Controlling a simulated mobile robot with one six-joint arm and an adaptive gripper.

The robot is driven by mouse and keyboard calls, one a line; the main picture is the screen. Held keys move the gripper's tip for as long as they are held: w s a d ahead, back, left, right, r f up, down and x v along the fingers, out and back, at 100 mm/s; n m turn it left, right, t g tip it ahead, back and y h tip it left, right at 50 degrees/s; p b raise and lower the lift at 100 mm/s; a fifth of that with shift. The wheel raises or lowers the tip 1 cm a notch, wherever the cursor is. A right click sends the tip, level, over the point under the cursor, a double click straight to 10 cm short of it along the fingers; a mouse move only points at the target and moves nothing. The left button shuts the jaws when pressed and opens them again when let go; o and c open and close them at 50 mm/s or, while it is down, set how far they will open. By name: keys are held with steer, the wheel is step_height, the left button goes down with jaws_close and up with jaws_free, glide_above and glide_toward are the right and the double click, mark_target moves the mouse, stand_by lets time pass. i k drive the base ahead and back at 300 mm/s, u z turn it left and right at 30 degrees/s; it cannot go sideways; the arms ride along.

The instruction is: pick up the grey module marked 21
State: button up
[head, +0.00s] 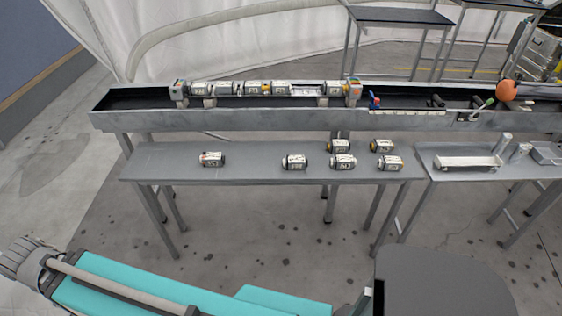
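Several small grey-white modules with dark ends lie apart on the grey table (250,172). One module (212,159) with a reddish mark lies alone at the left. Another module (294,162) lies near the middle. At the right are two front modules (342,162), (390,163) and two modules behind them (338,146), (382,146), these with yellowish parts. The markings are too small to read surely, so I cannot tell which one is marked 21. I cannot make out my gripper in this view.
Behind the table, a long grey trough (250,121) carries a row of joined modules (253,88). An orange ball (507,90) sits at its right. A side table (455,176) holds a metal bar (467,162). Teal-covered equipment (130,285) lies at the lower left. Table space between modules is clear.

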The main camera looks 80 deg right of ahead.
mark_target(290, 163)
steer(key=u, duration=0.95)
steer(key=i, duration=0.65)
steer(key=z, duration=2.8)
